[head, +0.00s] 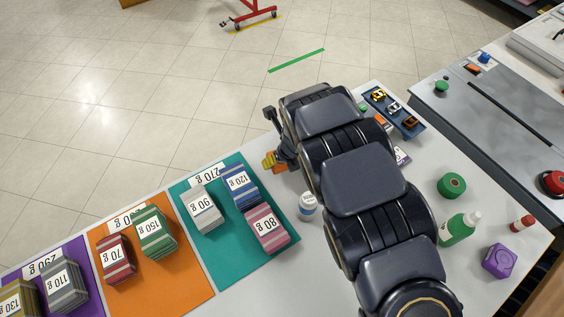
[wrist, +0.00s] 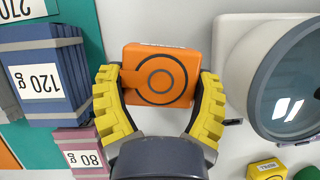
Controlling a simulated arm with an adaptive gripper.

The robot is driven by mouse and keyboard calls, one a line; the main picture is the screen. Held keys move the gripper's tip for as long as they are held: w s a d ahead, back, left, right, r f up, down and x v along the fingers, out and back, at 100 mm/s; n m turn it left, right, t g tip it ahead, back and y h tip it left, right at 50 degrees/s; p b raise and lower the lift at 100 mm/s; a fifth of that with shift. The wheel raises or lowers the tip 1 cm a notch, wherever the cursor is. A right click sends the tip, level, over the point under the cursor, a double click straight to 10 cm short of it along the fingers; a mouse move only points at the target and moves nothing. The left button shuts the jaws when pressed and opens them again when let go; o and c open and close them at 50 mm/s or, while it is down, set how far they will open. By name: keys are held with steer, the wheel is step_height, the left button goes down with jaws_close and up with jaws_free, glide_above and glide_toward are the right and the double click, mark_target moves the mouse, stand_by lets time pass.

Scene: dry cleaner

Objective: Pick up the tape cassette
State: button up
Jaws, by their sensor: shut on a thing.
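An orange squarish case with dark concentric rings on its face, which looks like the tape cassette (wrist: 160,74), sits between the yellow fingers of my gripper (wrist: 160,103) in the wrist view. The fingers press on its left and right sides, and my gripper is shut on it. A white label edge shows at its far side. In the head view my gripper (head: 269,161) is at the table's far edge, beyond the teal mat, with a bit of orange beside the yellow fingers. My arm hides much of that area. I cannot tell whether the case touches the table.
A blue 120 g stack (wrist: 42,78) and a pink 80 g stack (wrist: 85,152) stand left of my gripper. A white device with a round glass front (wrist: 290,85) is close on the right. A white jar (head: 308,206), green bottle (head: 459,229) and purple case (head: 499,261) stand nearer.

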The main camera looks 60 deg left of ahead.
mark_target(281, 167)
steer(key=d+r, duration=0.1)
steer(key=r, duration=0.1)
steer(key=s+d+r, duration=0.1)
steer(key=d+r, duration=0.1)
steer(key=s+d+r, duration=0.1)
steer(key=r, duration=0.1)
steer(key=shift+d, duration=0.15)
steer(key=s+d+r, duration=0.3)
steer(key=d+r, duration=0.1)
steer(key=d, duration=0.4)
steer(key=shift+s+d, duration=0.2)
steer(key=shift+s, duration=0.1)
